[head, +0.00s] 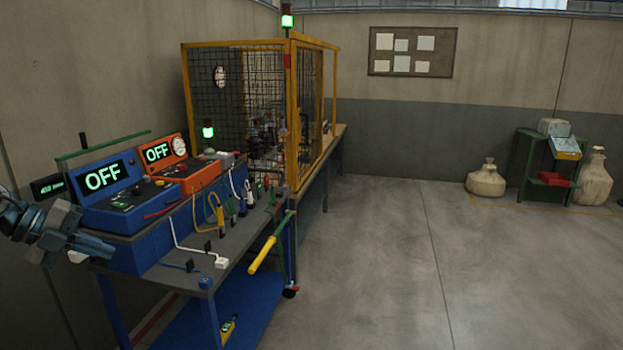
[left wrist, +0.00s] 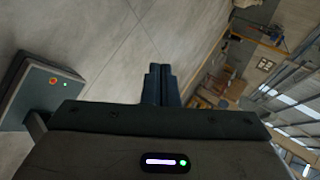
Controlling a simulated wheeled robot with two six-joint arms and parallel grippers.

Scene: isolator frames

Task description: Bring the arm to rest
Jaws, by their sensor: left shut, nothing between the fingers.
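My left arm comes in at the left edge of the head view. Its gripper (head: 94,246) is held beside the left end of the blue workbench. The left wrist view shows the two dark fingers (left wrist: 160,84) together, with nothing between them. Behind them are bare concrete floor and a distant part of the hall, seen at a tilt. My right gripper is in neither view.
The workbench (head: 190,273) carries a blue unit (head: 110,197) and an orange unit (head: 190,175), both reading OFF, with cables and tools. A yellow mesh cage (head: 240,75) stands behind. A yellow-handled lever (head: 263,255) juts from the bench front. Open floor lies right.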

